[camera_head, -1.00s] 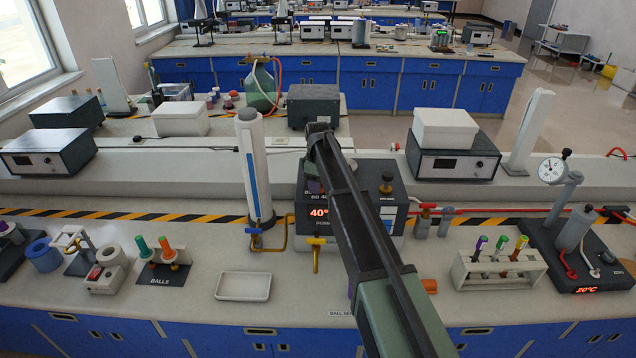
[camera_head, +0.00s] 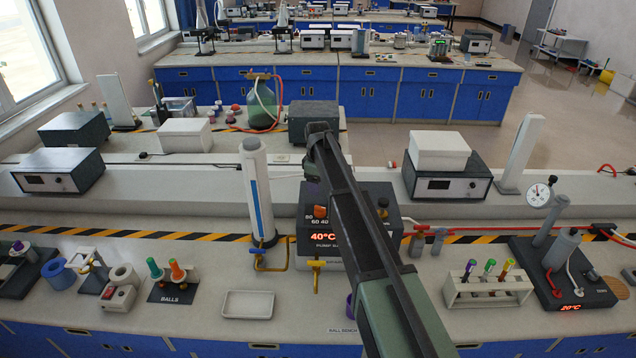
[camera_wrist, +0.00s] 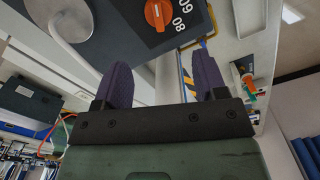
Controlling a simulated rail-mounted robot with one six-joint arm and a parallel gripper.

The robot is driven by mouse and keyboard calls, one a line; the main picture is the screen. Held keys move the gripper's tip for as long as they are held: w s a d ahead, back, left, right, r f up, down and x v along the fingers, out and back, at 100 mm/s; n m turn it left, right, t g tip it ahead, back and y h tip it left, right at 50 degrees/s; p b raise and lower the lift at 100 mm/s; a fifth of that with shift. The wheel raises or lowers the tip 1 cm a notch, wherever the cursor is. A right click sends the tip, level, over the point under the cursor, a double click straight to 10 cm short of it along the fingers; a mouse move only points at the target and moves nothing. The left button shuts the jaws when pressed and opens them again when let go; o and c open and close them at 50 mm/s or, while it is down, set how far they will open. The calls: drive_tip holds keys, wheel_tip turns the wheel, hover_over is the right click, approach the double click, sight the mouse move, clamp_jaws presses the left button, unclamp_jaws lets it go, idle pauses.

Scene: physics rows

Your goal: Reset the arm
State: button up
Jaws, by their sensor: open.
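My arm reaches up and away from the lower right of the head view, in front of the pump unit. My gripper (camera_wrist: 160,88) shows in the wrist view with two purple fingers spread apart and nothing between them. In the head view the fingers are mostly hidden behind my arm. The pump unit (camera_head: 322,247) has a red 40°C display. Its orange knob (camera_head: 320,212) also shows in the wrist view (camera_wrist: 158,14), beyond the fingers. I cannot tell the exact gap between fingers and unit.
A white column (camera_head: 258,190) stands left of the pump unit. A heater plate (camera_head: 562,280) is at right. The bench between tray and balls stand is clear.

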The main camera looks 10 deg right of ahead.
idle(0.3)
drive_tip(key=s+f+m+b, duration=0.3)
drive_tip(key=s+f+b, duration=0.1)
drive_tip(key=s, duration=0.8)
drive_tip(key=s+f+m+b, duration=0.4)
drive_tip(key=s+f+b, duration=0.1)
drive_tip(key=s, duration=0.7)
drive_tip(key=s+f+m+b, duration=0.4)
drive_tip(key=s, duration=0.9)
drive_tip(key=shift+d+f+b, duration=0.15)
drive_tip(key=shift+d+b, duration=0.2)
drive_tip(key=shift+d, duration=0.05)
